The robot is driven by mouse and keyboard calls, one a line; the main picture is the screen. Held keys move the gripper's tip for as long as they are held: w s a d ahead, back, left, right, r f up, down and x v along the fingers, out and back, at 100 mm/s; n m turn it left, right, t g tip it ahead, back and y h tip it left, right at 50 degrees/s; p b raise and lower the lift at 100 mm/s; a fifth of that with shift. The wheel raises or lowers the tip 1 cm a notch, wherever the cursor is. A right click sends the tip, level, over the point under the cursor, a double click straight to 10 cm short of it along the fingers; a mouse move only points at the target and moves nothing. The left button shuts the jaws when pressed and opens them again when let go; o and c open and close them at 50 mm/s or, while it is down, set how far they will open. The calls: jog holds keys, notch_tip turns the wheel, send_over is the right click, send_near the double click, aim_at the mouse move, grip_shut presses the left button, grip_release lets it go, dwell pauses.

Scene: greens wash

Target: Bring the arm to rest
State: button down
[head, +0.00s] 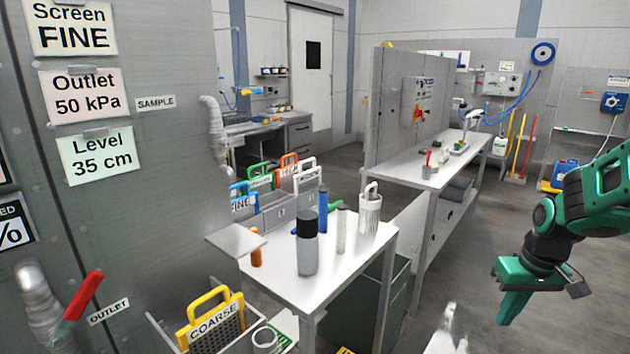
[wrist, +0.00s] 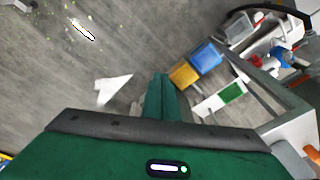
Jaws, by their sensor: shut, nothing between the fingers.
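My gripper (head: 513,306) hangs at the right of the head view, above the open grey floor, with its green fingers pointing down. The fingers are shut together and hold nothing. The wrist view shows the closed fingers (wrist: 160,95) in front of the floor. The arm comes in from the right edge, bent, and touches nothing that I can see.
A small white table (head: 340,256) with bottles and a white perforated cup (head: 369,214) stands left of my gripper. A longer bench (head: 415,174) stands behind. A yellow COARSE screen (head: 211,318) is at the lower left.

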jog(key=s+r+m, duration=0.3)
jog(key=s, duration=0.7)
jog(key=s+r+m+g, duration=0.1)
jog(key=s+r+m, duration=0.2)
jog(key=s, duration=0.8)
jog(key=shift+s+g, duration=0.2)
jog(key=shift+g, duration=0.1)
